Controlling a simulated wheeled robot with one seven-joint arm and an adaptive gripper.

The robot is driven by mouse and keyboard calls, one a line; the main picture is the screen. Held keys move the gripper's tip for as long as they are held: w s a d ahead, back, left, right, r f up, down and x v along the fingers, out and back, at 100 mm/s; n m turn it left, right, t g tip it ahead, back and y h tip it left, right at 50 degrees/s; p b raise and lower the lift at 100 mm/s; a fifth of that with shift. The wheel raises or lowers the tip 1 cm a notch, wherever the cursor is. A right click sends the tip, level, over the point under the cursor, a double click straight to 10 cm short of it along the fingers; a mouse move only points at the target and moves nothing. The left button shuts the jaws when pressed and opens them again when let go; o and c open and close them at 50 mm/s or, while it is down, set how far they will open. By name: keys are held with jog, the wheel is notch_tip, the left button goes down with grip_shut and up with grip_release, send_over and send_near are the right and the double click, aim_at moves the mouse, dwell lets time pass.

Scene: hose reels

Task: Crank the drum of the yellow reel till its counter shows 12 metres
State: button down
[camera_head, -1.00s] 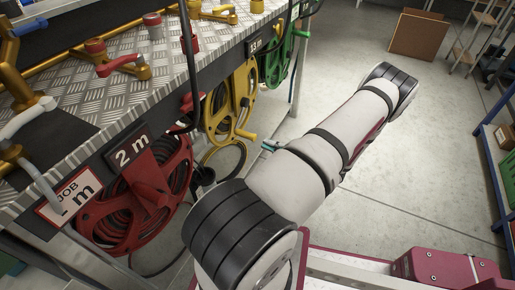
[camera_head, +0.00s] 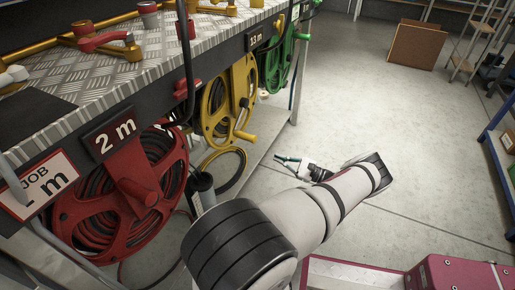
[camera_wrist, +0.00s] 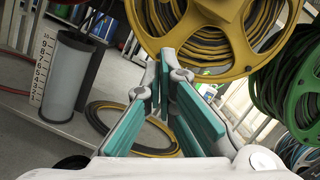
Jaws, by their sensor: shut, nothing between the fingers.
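The yellow reel (camera_head: 229,99) hangs under the bench edge, between a red reel and a green reel. Its counter plate (camera_head: 256,38) is small and appears to read 13 m. Its crank grip (camera_head: 245,135) sticks out low on the right. My gripper (camera_head: 282,158) is shut and empty, over the floor to the right of the yellow reel and apart from it. In the wrist view the teal fingers (camera_wrist: 161,66) come together in front of the yellow reel (camera_wrist: 205,64); the crank grip cannot be made out there. A job card (camera_head: 38,185) is partly hidden by a post.
The red reel (camera_head: 124,196) has a counter plate (camera_head: 115,136) reading 2 m. The green reel (camera_head: 283,58) is farther back. A hose coil (camera_wrist: 133,128) and a grey cylinder (camera_wrist: 72,78) stand below the reels. Open floor lies to the right, with a cardboard panel (camera_head: 417,46) beyond.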

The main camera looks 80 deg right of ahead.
jog(key=w+r+b, duration=0.1)
jog(key=w+r, duration=0.4)
jog(key=w, duration=0.3)
jog(key=shift+w+a+r, duration=0.25)
jog(key=shift+w+a, duration=0.15)
jog(key=shift+a, duration=0.05)
jog(key=m+p, duration=0.1)
jog(key=a+r+m+p, duration=0.1)
jog(key=shift+w+a+r+h+p, duration=0.15)
jog(key=shift+w+a+h+p, duration=0.05)
jog(key=shift+a+h+p, duration=0.15)
